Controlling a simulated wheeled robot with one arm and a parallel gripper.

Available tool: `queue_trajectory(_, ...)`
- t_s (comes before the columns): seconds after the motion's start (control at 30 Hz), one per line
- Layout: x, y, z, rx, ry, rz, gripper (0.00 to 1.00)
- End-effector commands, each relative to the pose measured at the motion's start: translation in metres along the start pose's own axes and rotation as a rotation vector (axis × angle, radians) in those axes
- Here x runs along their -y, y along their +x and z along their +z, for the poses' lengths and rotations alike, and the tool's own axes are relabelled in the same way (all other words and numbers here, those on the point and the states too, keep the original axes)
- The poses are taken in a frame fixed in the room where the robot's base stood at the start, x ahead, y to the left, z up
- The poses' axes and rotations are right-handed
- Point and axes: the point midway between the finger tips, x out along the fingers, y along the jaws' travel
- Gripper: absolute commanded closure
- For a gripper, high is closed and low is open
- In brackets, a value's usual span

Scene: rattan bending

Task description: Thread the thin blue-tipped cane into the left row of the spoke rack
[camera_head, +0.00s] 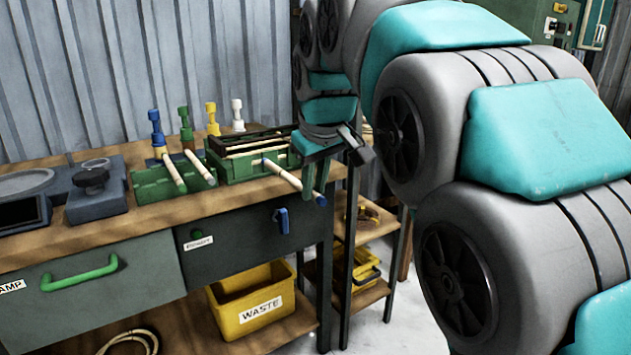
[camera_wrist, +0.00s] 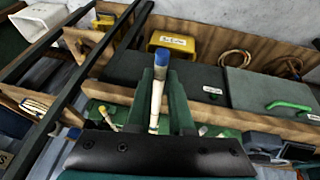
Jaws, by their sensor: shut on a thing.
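My gripper (camera_head: 317,182) is shut on a thin pale cane (camera_head: 285,175) in front of the bench's right end. The cane slants down to the right, its blue tip (camera_head: 321,201) at the lower right end. In the wrist view the blue tip (camera_wrist: 161,57) stands out beyond the green fingers (camera_wrist: 160,97), with the pale shaft between them. A green rack (camera_head: 150,188) with two pale canes (camera_head: 172,170) leaning on it stands on the bench, left of the gripper. I cannot tell its rows apart. A green tray (camera_head: 232,168) with dark and pale strips lies between rack and gripper.
Blue, green, yellow and white pegs (camera_head: 212,115) stand behind the rack. A dark clamp device (camera_head: 95,195) is at the bench's left. A yellow waste bin (camera_head: 250,300) is below the bench, and a shelf (camera_head: 360,232) stands to its right.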

Motion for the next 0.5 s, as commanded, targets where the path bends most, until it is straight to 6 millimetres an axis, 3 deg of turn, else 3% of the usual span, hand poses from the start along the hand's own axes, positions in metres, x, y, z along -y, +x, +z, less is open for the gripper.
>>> queue_trajectory(0.5, 0.0002, 0.0031, -0.0045, 0.002, 0.000, -0.001, 1.00)
